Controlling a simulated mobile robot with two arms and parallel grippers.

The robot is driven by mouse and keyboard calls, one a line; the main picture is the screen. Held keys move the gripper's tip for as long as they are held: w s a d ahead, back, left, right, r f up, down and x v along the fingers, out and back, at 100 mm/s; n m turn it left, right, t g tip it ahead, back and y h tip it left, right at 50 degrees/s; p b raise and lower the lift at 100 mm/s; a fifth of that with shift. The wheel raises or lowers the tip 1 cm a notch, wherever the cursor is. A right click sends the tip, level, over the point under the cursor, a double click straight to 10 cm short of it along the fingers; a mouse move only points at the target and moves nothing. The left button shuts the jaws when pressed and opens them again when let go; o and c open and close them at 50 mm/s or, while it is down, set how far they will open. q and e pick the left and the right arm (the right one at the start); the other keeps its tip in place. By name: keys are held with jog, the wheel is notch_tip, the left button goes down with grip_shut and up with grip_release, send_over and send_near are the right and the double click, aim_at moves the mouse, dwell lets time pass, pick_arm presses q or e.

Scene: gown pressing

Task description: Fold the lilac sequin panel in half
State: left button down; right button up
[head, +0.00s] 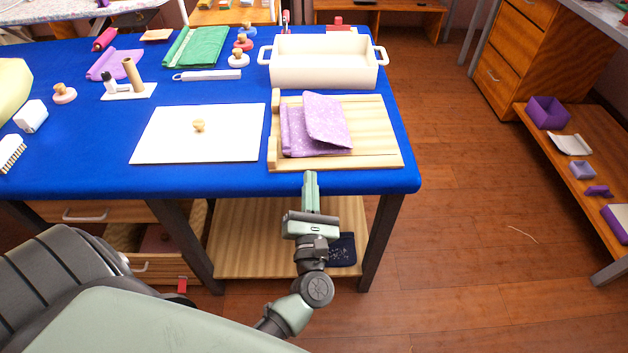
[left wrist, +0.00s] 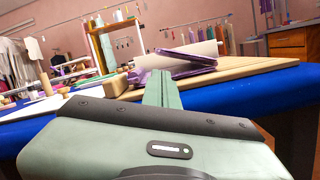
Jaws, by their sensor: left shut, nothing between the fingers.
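The lilac sequin panel (head: 327,122) lies on a light wooden board (head: 377,155) at the right end of the blue table. One layer lies over another, and the upper layer looks askew with its edge raised. The panel also shows in the left wrist view (left wrist: 178,58), with a gap between its upper and lower layers. My left gripper (head: 311,178) is shut and empty, just in front of the board's near edge, apart from the panel. Its closed fingers also show in the left wrist view (left wrist: 162,85), pointing toward the panel. My right gripper is not in view.
A cream tub with handles (head: 322,72) stands behind the board. A white plate with a knob (head: 170,140) lies left of it. A green folded cloth (head: 196,47) and several small tools lie farther left. The table's front edge is close to my left gripper.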

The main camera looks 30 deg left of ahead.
aim_at(310, 164)
pick_arm(q)
jog(key=p+x, duration=0.1)
jog(key=x, duration=0.5)
jog(key=shift+w+r, duration=0.1)
jog(key=shift+r, duration=0.05)
jog(key=shift+x, duration=0.75)
jog(key=shift+p, duration=0.4)
jog(key=shift+r+m+p, duration=0.3)
jog(key=shift+m+p, duration=0.15)
jog(key=shift+m, duration=0.05)
jog(key=r+m+p, duration=0.1)
jog(key=r+m+h+p, duration=0.1)
jog(key=p, duration=0.1)
jog(key=d+r+m+p, duration=0.1)
jog(key=shift+w+m+h, duration=0.3)
jog(key=shift+w+m, duration=0.05)
jog(key=shift+m, duration=0.05)
jog(key=shift+w+d+r+m+p, duration=0.2)
jog(key=shift+d+r+m+p, duration=0.15)
jog(key=shift+m+p, duration=0.35)
jog(key=shift+w+d+r, duration=0.25)
jog(key=shift+r, duration=0.05)
